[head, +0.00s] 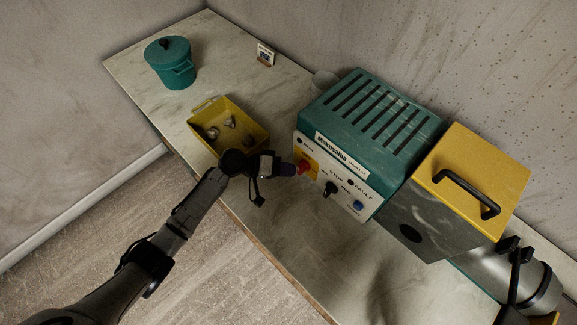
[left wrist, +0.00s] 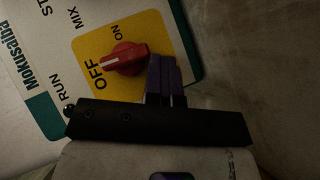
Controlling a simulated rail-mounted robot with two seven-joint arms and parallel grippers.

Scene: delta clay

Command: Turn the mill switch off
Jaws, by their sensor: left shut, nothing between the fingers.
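The mill's red switch knob (head: 304,167) sits on a yellow plate on the front of the teal and white control box (head: 384,112). In the left wrist view the red knob (left wrist: 125,58) shows close up, with OFF and ON lettering beside it. Its white mark lies on the left side of the knob, near the OFF lettering. My left gripper (head: 290,170) is shut and empty at the knob. Its dark purple fingertips (left wrist: 163,72) are right beside the knob's right edge; whether they touch it I cannot tell.
A yellow tray (head: 258,132) with small lumps lies left of the box, near the table edge. A teal lidded pot (head: 169,65) and a small card (head: 265,54) stand farther back. The yellow-topped mill unit (head: 463,165) is at right. Bare tabletop (head: 300,240) lies in front.

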